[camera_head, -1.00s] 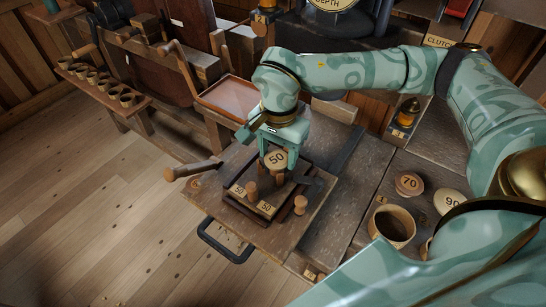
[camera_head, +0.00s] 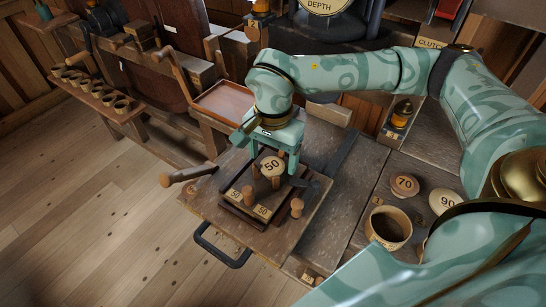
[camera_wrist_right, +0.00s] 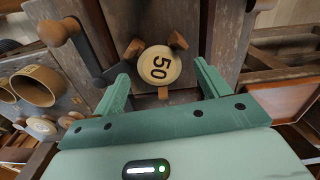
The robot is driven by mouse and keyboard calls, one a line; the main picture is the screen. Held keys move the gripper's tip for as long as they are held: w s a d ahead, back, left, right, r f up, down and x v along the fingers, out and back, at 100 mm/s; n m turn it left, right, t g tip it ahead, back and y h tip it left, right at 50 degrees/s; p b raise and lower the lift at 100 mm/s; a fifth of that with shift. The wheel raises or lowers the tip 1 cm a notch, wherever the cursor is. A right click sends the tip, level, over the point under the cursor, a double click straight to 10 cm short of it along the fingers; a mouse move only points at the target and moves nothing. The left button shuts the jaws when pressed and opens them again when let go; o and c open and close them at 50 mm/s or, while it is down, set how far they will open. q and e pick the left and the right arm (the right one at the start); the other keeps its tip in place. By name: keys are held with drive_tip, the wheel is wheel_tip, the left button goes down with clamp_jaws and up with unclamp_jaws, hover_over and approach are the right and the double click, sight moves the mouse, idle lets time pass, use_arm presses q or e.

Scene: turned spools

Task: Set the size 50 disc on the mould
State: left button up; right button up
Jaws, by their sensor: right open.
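How the disc's underside rests is hidden. My left gripper is not in view.
A 70 disc (camera_head: 404,185) and a 90 disc (camera_head: 445,201) lie on the bench at right, near a wooden cup (camera_head: 389,228). A wooden-handled lever (camera_head: 190,174) sticks out at left of the mould. An empty reddish tray (camera_head: 228,101) stands behind.

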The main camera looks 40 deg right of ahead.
sight(273, 165)
wheel_tip(273, 165, up, 7)
drive_tip(key=shift+f+p, duration=0.1)
drive_tip(key=shift+p, duration=0.45)
drive_tip(key=shift+s, duration=0.1)
idle(0.4)
